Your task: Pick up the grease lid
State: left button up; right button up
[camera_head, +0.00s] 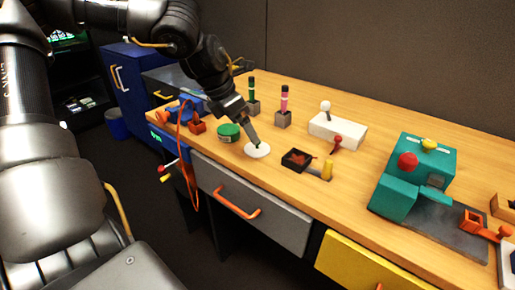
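A flat white round lid (257,151), which looks like the grease lid, lies on the wooden workbench near its front edge. A short green tin (229,132) stands just left of it. My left gripper (256,142) points down with its tips at the top middle of the white lid. The fingers look close together, but whether they grip the lid is too small to tell. My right gripper is not in view.
A dark tray with reddish pieces (297,160) and a yellow peg (327,170) stand right of the lid. Pens in grey blocks (284,107) stand behind. A white joystick box (338,130) and a teal machine (415,175) are further right. An orange-handled drawer (237,203) is below.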

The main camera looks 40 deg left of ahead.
pick_arm(q)
jog(key=x, duration=0.2)
jog(key=shift+w+f, duration=0.3)
jog(key=shift+f, duration=0.1)
jog(key=x, duration=0.4)
jog(key=shift+w+a+f+b, duration=0.2)
jog(key=shift+w+b, duration=0.15)
jog(key=shift+w, duration=0.2)
jog(key=shift+f, duration=0.15)
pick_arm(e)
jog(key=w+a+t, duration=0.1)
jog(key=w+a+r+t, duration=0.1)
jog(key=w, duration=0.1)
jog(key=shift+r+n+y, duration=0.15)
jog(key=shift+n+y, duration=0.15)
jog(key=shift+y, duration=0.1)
pick_arm(q)
jog(key=shift+c, duration=0.3)
jog(key=c, duration=1)
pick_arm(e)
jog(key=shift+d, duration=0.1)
